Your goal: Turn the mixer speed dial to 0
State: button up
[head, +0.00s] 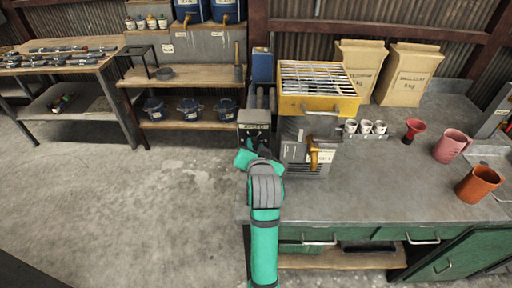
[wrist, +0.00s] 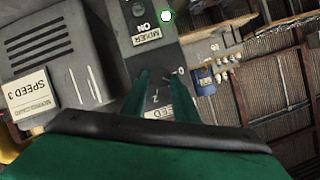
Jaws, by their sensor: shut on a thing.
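The grey mixer control box (head: 254,118) stands at the left end of the workbench. In the wrist view its panel (wrist: 134,12) carries a "MIXER ON" label (wrist: 152,36), and the digits 0 and 2 and a "SPEED" label show around my fingers. My gripper (wrist: 160,78) is at the panel with its green fingers shut on the speed dial, between the 0 and 2 marks. The dial is mostly hidden by the fingers, and I cannot read its pointer. In the head view my gripper (head: 250,148) is in front of the box and hides its lower face.
A card reading "SPEED 3" (wrist: 47,92) is on the vented grey housing beside the panel. The floor at left is clear.

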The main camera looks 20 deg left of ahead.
jog(key=shift+s+a+f+n+t+h, duration=0.15)
jog(key=shift+a+n+t+h, duration=0.1)
jog(key=shift+n+h, duration=0.8)
jog(key=shift+a+f+n+t+h, duration=0.1)
jog(key=shift+a+n+t+h, duration=0.1)
jog(key=shift+n+h, duration=0.85)
jog(key=shift+n, duration=0.4)
jog(key=o, duration=1.1)
jog(key=shift+c, duration=0.2)
jog(key=shift+r, duration=0.1)
jog(key=v, duration=1)
jog(key=shift+s+d, duration=0.2)
jog(key=shift+s, duration=0.2)
